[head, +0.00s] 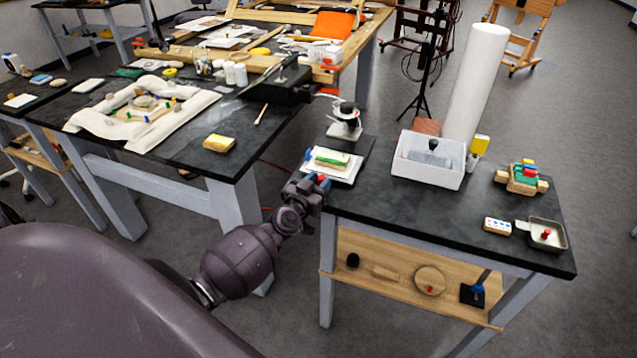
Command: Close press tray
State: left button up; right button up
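My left gripper (318,181) is at the tray's near left edge, by the table corner. Its fingertips look very close to the tray; I cannot tell whether they touch it. The finger gap is too small to read. My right gripper is not in view.
The right table (400,206) also holds a white bin (405,167), a tall white roll (475,85), a toy-like block stack (522,178) and a small pan (557,246). Its front middle is clear. A cluttered table (185,158) stands left, with a gap between the two.

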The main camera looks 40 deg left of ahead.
aim_at(324, 174)
pick_arm(q)
grip_shut()
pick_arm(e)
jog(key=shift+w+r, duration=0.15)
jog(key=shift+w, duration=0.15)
pick_arm(q)
jog(key=shift+w+a+b, duration=0.15)
jog(key=shift+w+a, duration=0.1)
jog(key=shift+w, duration=0.65)
jog(key=shift+w+a+b, duration=0.15)
jog(key=shift+w+a, duration=0.05)
jog(key=shift+w, duration=0.7)
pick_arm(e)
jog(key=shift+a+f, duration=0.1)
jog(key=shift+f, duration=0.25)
pick_arm(q)
jog(key=shift+o, duration=1.8)
grip_release()
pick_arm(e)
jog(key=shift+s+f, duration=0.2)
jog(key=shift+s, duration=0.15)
pick_arm(q)
jog(key=shift+s, duration=0.15)
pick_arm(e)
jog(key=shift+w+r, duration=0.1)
